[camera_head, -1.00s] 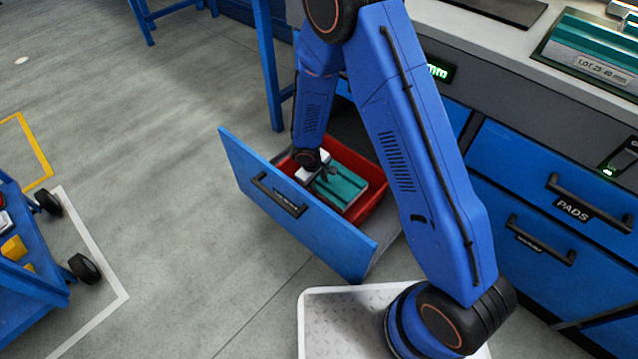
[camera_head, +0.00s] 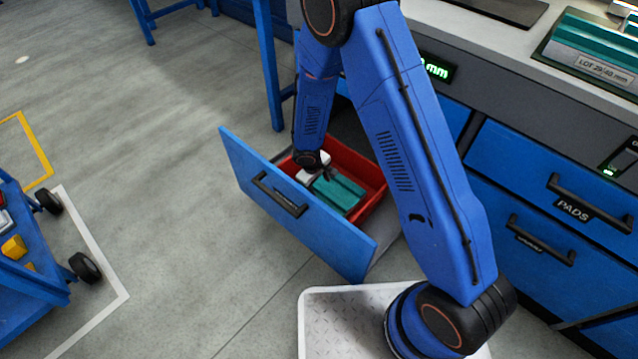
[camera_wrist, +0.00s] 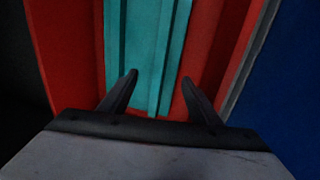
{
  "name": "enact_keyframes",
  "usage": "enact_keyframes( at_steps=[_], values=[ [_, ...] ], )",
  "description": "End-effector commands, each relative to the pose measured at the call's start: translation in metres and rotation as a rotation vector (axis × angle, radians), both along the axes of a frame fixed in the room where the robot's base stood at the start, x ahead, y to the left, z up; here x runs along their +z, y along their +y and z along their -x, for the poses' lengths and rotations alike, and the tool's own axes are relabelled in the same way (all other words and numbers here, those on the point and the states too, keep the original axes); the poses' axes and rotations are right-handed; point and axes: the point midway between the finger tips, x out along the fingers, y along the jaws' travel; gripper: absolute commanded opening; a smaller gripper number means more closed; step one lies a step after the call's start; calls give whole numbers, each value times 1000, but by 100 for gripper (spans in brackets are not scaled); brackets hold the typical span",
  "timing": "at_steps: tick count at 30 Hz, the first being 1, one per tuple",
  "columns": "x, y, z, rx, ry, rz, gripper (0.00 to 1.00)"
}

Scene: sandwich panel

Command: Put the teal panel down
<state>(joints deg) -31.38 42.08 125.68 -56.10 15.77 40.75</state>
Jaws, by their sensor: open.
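The teal panel (camera_head: 340,191) lies inside a red bin in the open blue drawer. It also shows in the wrist view (camera_wrist: 146,50), between and beyond my fingers. My gripper (camera_head: 325,172) is low in the bin at the panel's far left end, partly hidden by my arm. In the wrist view my gripper (camera_wrist: 158,80) has its two fingers spread, one on each side of the panel. Whether the fingers touch the panel cannot be told.
The red bin (camera_head: 373,178) has walls close around the panel. The drawer front (camera_head: 290,215) stands out into the floor space. A counter (camera_head: 480,45) with teal panels in a tray (camera_head: 590,70) is at the right. A blue cart (camera_head: 30,270) stands at the left.

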Motion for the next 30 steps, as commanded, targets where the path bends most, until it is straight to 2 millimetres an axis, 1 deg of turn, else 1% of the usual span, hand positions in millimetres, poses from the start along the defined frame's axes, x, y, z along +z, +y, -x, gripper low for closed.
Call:
enact_keyframes(
  at_steps=[5,8,24,30],
  values=[
    [10,0,0,-1,-2,0,57],
    [22,2,1,-1,-4,-1,57],
    [105,16,15,0,-3,-2,57],
    [123,19,18,-1,-2,-1,57]
  ],
)
